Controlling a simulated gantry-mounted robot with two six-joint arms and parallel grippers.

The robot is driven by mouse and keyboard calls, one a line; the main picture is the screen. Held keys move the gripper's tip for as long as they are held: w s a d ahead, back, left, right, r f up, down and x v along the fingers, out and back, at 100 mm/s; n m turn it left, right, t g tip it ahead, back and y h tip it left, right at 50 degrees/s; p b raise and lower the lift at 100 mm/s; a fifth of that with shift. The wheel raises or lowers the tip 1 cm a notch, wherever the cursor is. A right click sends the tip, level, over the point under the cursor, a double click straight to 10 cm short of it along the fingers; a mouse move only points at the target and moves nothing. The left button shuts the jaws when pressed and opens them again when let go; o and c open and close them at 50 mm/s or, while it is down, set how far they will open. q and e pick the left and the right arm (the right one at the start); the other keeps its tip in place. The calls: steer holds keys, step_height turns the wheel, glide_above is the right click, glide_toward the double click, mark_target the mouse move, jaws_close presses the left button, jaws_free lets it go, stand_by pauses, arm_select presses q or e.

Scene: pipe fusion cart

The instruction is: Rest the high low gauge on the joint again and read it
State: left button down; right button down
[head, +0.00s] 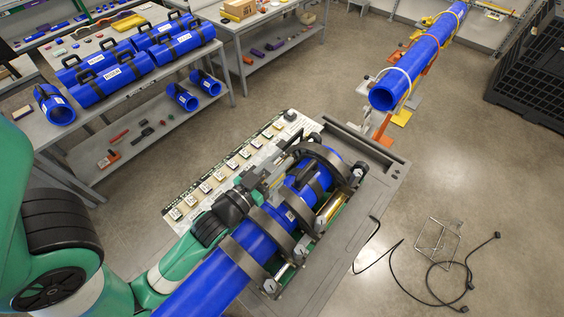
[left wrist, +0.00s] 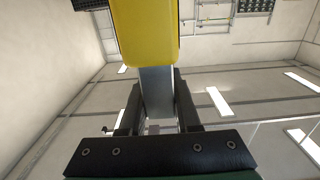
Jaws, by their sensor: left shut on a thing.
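In the left wrist view, my left gripper (left wrist: 157,108) is shut on the grey metal stem of a yellow-bodied tool, which I take to be the high low gauge (left wrist: 148,30). In the head view, my left gripper (head: 268,178) is at the left side of the clamped blue pipe (head: 200,283), close to the clamps. The gauge cannot be made out there, so I cannot tell whether it touches the joint, and no reading is legible. The pipe runs through the dark clamp rings (head: 258,220) of the fusion cart (head: 365,205). My right gripper is not in view.
A board of small labelled blocks (head: 220,174) lies left of the clamps. A bench (head: 150,92) with blue pipe pieces stands at upper left. A long blue pipe (head: 420,60) rests on stands at upper right. A wire frame (head: 437,237) and black cable lie on the floor.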

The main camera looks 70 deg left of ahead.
mark_target(280, 181)
arm_select(q)
steer(key=shift+s+a, duration=0.1)
steer(key=shift+a, duration=0.1)
steer(key=shift+d, duration=0.25)
step_height(280, 181, down, 9)
steer(key=b, duration=0.8)
steer(key=shift+f+b, duration=0.75)
steer(key=shift+b, duration=0.1)
stand_by(3.6)
steer(key=shift+r, duration=0.1)
step_height(280, 181, up, 7)
steer(key=p, duration=0.6)
steer(key=shift+r+p, duration=0.15)
steer(key=shift+p, duration=0.25)
stand_by(0.5)
